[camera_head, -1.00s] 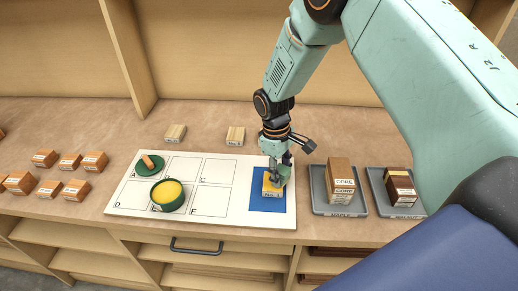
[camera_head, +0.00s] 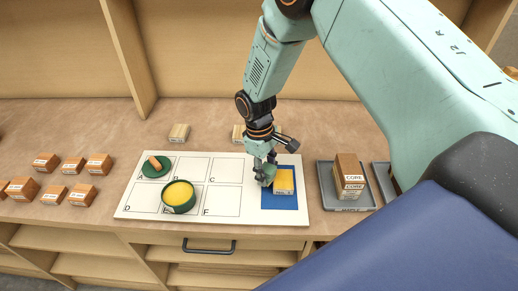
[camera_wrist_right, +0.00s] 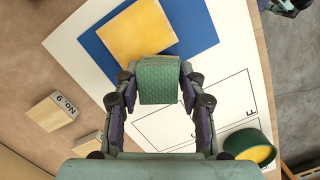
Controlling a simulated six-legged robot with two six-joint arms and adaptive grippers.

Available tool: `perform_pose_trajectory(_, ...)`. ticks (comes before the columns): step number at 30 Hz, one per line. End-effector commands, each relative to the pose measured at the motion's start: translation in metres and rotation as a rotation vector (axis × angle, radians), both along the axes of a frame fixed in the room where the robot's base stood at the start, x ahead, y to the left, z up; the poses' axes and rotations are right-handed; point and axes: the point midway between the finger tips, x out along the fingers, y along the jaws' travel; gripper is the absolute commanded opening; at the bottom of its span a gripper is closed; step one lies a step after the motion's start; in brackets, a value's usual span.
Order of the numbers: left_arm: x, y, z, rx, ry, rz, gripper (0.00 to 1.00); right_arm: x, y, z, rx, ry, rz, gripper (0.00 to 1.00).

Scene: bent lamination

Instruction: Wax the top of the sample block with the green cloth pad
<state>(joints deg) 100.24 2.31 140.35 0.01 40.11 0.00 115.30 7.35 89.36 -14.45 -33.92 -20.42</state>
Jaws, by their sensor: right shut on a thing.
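The sample block (camera_head: 283,178) has a yellow top and a pale labelled front. It sits on the blue mat (camera_head: 281,203) at the right of the white board, and also shows in the right wrist view (camera_wrist_right: 135,32). My right gripper (camera_head: 265,176) is just left of the block, shut on the green cloth pad (camera_wrist_right: 158,82), which has a woven surface. In the right wrist view the pad's end lies against the block's edge in the picture; I cannot tell whether they touch. The head view mostly hides the pad. My left gripper is not in view.
A green tin of yellow wax (camera_head: 179,196) and a green disc with a wooden piece (camera_head: 155,167) stand on the lettered white board (camera_head: 228,210). Pale blocks (camera_head: 179,133) lie behind it, orange blocks (camera_head: 73,164) left. A grey tray (camera_head: 352,207) holds brown blocks at right.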

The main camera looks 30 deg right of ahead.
Motion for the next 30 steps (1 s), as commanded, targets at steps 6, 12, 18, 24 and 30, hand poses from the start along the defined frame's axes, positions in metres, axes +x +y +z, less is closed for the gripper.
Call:
perform_pose_trajectory(6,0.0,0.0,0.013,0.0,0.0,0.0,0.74,-0.001,0.001,0.021,0.0,-0.004,-0.003,0.15)
perform_pose_trajectory(12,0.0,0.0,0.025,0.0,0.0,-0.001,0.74,-0.005,0.001,0.034,0.0,0.0,-0.004,0.15)
perform_pose_trajectory(18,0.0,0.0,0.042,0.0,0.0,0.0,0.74,-0.006,0.003,0.053,0.0,0.0,-0.004,0.15)
perform_pose_trajectory(24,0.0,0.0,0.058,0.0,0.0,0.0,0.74,-0.006,0.005,0.071,0.0,0.0,-0.004,0.15)
perform_pose_trajectory(30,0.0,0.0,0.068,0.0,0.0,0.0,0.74,-0.007,0.008,0.083,0.0,0.001,-0.005,0.15)
